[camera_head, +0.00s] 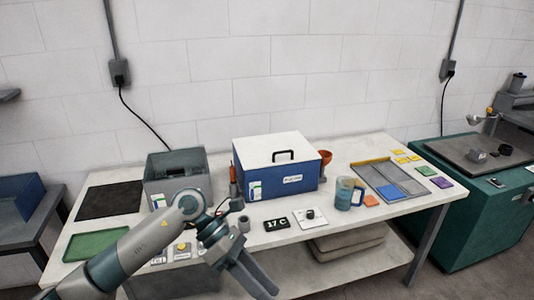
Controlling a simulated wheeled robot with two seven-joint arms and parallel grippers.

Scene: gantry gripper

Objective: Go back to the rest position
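My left arm comes in from the lower left. Its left gripper (262,281) hangs in front of the table's near edge, pointing down and to the right. Its two grey fingers look apart with nothing between them. The fingertips are close to the bottom of the view. My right gripper is not in view. The white table (340,223) stands in front of me, and my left arm hides part of its near left side.
A folded bundle (345,243) lies on the lower shelf. A green machine (475,210) stands right.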

